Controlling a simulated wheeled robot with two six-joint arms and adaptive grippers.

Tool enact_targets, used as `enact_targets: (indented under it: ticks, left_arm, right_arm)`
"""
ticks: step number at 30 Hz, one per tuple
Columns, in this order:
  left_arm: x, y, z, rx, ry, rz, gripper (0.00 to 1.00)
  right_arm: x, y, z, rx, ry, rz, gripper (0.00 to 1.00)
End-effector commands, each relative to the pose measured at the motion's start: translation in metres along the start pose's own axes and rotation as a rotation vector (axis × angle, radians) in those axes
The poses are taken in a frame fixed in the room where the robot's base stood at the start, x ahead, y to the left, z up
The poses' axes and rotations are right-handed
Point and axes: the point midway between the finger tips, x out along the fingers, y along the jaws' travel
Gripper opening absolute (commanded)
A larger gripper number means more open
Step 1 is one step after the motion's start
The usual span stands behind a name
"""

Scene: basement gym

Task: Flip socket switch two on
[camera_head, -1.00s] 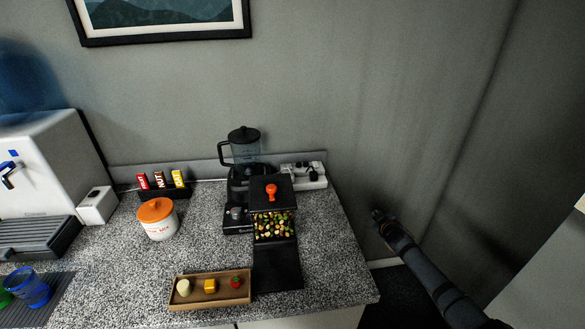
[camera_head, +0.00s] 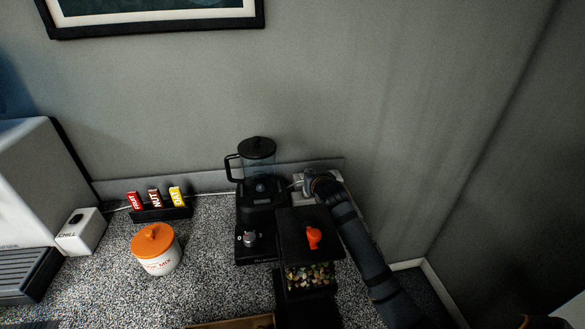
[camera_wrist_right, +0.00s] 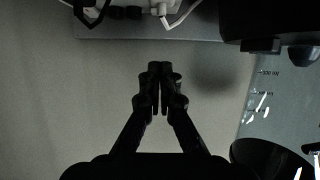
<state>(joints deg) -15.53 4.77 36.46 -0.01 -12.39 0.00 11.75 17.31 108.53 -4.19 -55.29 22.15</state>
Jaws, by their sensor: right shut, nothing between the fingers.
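The white socket strip (camera_head: 297,179) stands at the back right of the counter, behind the black dispenser and beside the blender. My right gripper (camera_head: 312,178) is at it and covers most of it, so the switches cannot be made out. In the right wrist view the right gripper (camera_wrist_right: 159,70) is shut and empty, pointing up the picture. Part of the white strip (camera_wrist_right: 157,5) with dark plugs and white cables shows at the top edge, beyond the fingertips and apart from them in the picture. Contact cannot be told. My left gripper is out of view.
The blender (camera_head: 259,185) stands just left of the strip. The black dispenser with a red knob (camera_head: 313,237) is in front, close to my right forearm. An orange-lidded jar (camera_head: 156,249) and snack bar holder (camera_head: 160,214) are farther left. Walls bound the back and right.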

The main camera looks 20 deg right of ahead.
Motion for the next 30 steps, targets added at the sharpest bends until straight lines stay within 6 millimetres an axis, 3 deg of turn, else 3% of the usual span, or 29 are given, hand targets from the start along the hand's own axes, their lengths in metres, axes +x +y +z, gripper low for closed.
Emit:
enact_targets:
  ticks: [2,4,9,12,14,22,28,30]
  left_arm:
    - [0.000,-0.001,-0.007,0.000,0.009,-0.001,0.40]
    - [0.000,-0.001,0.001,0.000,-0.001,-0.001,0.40]
    - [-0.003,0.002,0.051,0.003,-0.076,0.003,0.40]
    - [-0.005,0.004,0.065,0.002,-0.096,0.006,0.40]
    - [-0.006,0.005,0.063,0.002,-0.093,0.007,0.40]
    - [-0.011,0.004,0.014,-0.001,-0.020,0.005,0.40]
    - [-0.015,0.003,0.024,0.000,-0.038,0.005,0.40]
    - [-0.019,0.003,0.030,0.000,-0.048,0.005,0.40]
  right_arm:
    - [-0.001,-0.002,-0.001,0.003,0.002,-0.003,0.00]
    - [-0.001,-0.002,-0.001,0.003,0.002,-0.004,0.00]
    - [-0.001,-0.002,-0.001,0.002,0.002,-0.003,0.00]
    - [0.002,-0.001,-0.001,0.002,0.001,-0.002,0.00]
    - [0.007,-0.001,-0.001,0.002,0.001,-0.002,0.00]
    - [0.060,-0.001,-0.002,0.003,0.000,-0.002,0.00]
    - [0.101,-0.002,-0.002,0.002,0.001,-0.002,0.00]
    - [0.103,-0.002,0.012,0.000,-0.003,-0.002,0.00]
